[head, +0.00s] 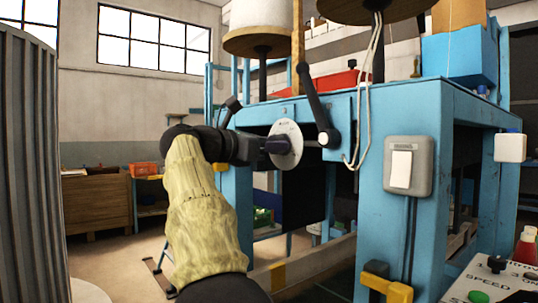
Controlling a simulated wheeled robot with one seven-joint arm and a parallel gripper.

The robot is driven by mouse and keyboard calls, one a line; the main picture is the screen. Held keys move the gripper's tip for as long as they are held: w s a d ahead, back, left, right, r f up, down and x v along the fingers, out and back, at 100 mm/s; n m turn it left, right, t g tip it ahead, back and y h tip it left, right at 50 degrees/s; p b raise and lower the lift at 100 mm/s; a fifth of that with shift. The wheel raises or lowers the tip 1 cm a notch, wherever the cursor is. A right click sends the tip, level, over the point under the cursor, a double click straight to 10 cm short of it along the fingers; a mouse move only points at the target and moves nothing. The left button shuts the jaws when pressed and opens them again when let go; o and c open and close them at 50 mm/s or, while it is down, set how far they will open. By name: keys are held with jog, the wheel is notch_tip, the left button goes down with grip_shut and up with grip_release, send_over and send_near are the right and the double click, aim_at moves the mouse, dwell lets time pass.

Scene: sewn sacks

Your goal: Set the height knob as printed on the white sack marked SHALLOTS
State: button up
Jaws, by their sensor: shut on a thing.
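A round pale dial plate (288,134) faces left on the blue machine frame, with small print too fine to read. A dark knob (275,146) sits at its centre. My gripper (262,147) reaches in from the left and is shut on this knob. The gripper hides part of the knob, so I cannot tell its setting. My arm wears a pale yellow cloth sleeve. No white sack marked SHALLOTS shows in this view.
A black lever (313,95) slants close to the right of the dial. A grey switch box (409,167) is on the blue post. A control panel (489,281) marked SPEED is at lower right. A grey ribbed column (28,170) stands at left. Open floor shows at left.

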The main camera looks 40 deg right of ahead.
jog(key=m+b, duration=0.4)
jog(key=m, duration=0.5)
jog(key=shift+f+m, duration=0.1)
jog(key=shift+m, duration=0.3)
jog(key=o, duration=1)
jog(key=shift+s, duration=0.1)
jog(key=a, duration=0.5)
jog(key=w+a, duration=0.1)
jog(key=a, duration=1.1)
jog(key=shift+w+a+f, duration=0.15)
jog(key=shift+w+f, duration=0.05)
jog(key=shift+w, duration=0.2)
jog(key=shift+w, duration=0.1)
